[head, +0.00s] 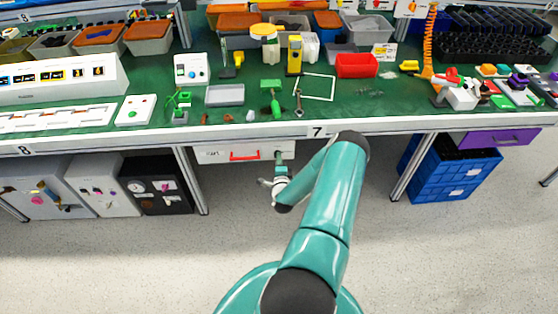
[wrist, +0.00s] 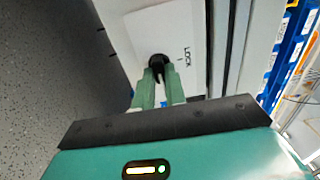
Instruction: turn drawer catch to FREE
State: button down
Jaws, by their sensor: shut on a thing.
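The drawer catch (wrist: 157,62) is a small black rotary knob on a white plate in the wrist view. The word LOCK is printed to the right of the knob. My gripper (wrist: 160,78) is shut on the knob, with one green finger on each side of it. The fingers hide part of the knob, and I cannot tell exactly where it points. In the head view the white drawer (head: 217,154) with a red handle (head: 245,155) hangs under the bench front, and my gripper (head: 279,160) is at its right end. I cannot read a FREE label.
The green workbench (head: 340,112) above holds many tools and bins. Below it a bench leg (head: 191,180) stands left of the drawer, and another leg (head: 411,170) stands to the right beside blue crates (head: 450,172). The floor in front is clear.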

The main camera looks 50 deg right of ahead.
dwell(0.4)
jog(key=c, duration=1.4)
grip_release()
jog(key=shift+c, duration=0.2)
jog(key=v, duration=1.4)
jog(key=shift+w, duration=0.1)
